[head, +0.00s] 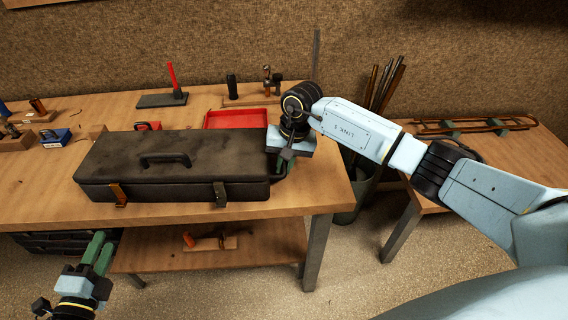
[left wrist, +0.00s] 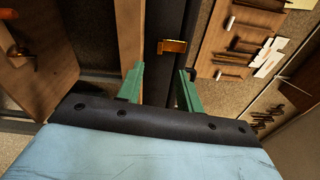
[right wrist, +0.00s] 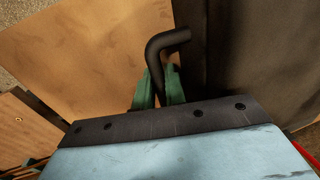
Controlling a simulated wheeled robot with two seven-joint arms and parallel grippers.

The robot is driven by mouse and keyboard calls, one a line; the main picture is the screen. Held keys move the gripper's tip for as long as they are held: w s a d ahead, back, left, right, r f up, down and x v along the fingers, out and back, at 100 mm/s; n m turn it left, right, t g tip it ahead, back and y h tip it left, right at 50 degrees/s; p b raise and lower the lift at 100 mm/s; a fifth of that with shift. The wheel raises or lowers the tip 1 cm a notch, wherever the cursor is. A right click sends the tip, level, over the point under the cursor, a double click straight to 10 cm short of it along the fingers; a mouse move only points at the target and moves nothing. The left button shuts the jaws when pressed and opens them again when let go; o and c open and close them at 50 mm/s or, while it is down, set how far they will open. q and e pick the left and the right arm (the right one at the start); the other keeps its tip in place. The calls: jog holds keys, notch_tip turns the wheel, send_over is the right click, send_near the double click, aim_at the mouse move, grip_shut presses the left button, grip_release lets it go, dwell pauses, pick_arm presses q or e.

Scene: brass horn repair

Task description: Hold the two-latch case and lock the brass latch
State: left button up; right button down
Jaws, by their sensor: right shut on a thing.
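The two-latch case (head: 165,155) is a long dark case with its lid down, lying on the bench. A brass latch (head: 118,193) is at the left of its front face, and a dark latch (head: 220,194) is farther right. The brass latch also shows in the left wrist view (left wrist: 172,46), beyond my fingers. My left gripper (head: 99,248) is open and empty, below and in front of the case, apart from the latch. My right gripper (right wrist: 160,90) is shut on the bent black side handle (right wrist: 158,50) at the case's right end. The latch's exact position is hard to tell.
A red tray (head: 236,119) lies behind the case on the bench (head: 300,199). A red-handled tool (head: 172,78) stands on a dark block farther back. A lower shelf (head: 270,248) holds a small wooden piece. A bin of rods (head: 360,185) stands right of the bench.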

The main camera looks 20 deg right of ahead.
pick_arm(q)
jog(key=shift+c, duration=0.5)
grip_shut()
jog(key=m+y, duration=0.2)
jog(key=m, duration=0.8)
jog(key=a+m+t+y, duration=0.1)
jog(key=m+y, duration=0.1)
jog(key=m, duration=0.8)
jog(key=w+a+m+y, duration=0.1)
jog(key=m, duration=0.9)
jog(key=shift+a+m+y, duration=0.25)
jog(key=shift+m+y, duration=0.15)
